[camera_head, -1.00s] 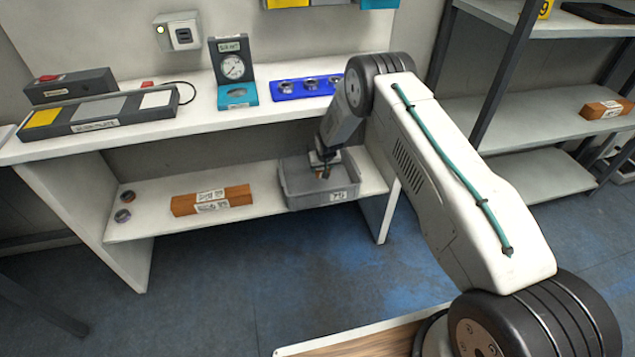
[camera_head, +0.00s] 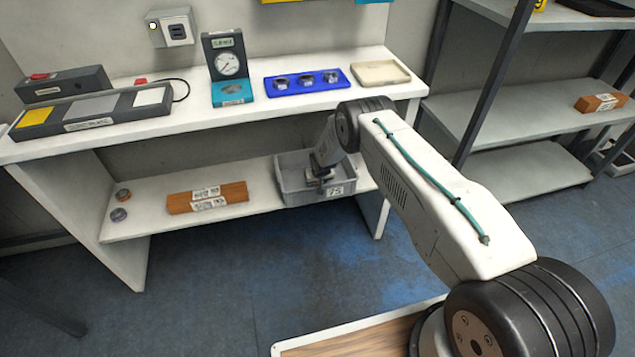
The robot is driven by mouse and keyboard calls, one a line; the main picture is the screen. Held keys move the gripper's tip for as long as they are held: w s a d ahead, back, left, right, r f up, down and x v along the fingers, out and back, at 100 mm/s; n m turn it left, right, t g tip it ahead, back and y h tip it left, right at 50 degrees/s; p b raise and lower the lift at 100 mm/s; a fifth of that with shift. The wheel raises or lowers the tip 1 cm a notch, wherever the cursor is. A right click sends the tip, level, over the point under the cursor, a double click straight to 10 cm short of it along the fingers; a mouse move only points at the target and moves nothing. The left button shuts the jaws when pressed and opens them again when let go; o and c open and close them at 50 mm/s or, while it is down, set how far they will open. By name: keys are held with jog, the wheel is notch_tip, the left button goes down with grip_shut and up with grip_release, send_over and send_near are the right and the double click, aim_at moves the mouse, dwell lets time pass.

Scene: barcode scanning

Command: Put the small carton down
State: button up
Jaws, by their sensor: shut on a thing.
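My gripper (camera_head: 321,178) reaches down into the grey bin (camera_head: 300,198) on the lower shelf of the white bench. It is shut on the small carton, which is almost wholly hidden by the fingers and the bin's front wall. I cannot tell whether the carton touches the bin floor. The bin has a white label on its front wall, and its left part looks empty.
The bench top (camera_head: 190,120) above holds a gauge stand (camera_head: 230,68), a blue tray (camera_head: 306,83) and a cream tray (camera_head: 380,73).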

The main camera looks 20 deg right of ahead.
jog(key=o, duration=1)
jog(key=shift+f, duration=0.1)
jog(key=shift+o, duration=0.2)
jog(key=v, duration=1.2)
